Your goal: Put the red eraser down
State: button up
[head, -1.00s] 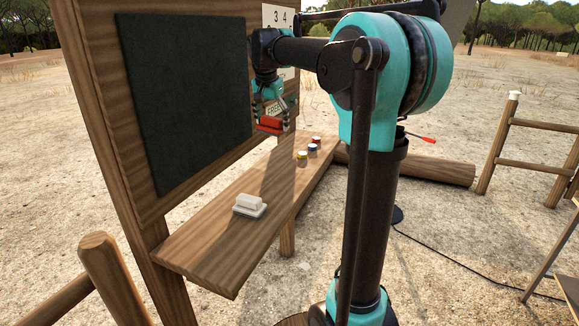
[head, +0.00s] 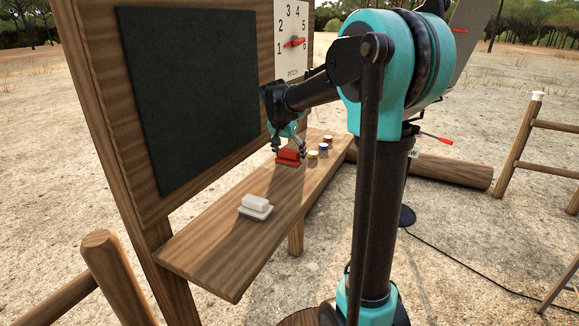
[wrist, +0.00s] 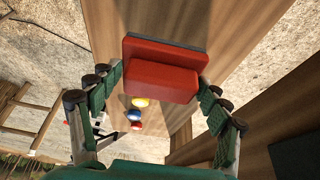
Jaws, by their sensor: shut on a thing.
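The red eraser (head: 288,155) is a red block with a dark grey layer at its base. My gripper (head: 289,148) is shut on it, with one finger at each side. In the wrist view the eraser (wrist: 160,78) sits between the green-padded fingers of my gripper (wrist: 160,88). In the head view it is at the wooden shelf (head: 215,257), low over or on its surface; I cannot tell whether it touches. The fingers partly hide it.
A white block on a pale base (head: 255,206) lies nearer on the shelf. Yellow (head: 312,154), blue (head: 323,148) and red (head: 327,139) jars stand close right of the eraser. The blackboard (head: 190,95) rises behind the shelf. Bare shelf lies between the white block and eraser.

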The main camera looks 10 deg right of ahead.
aim_at(289, 165)
jog(key=shift+f, duration=2.45)
jog(key=o, duration=1)
jog(key=v, duration=1.2)
jog(key=shift+w, duration=0.1)
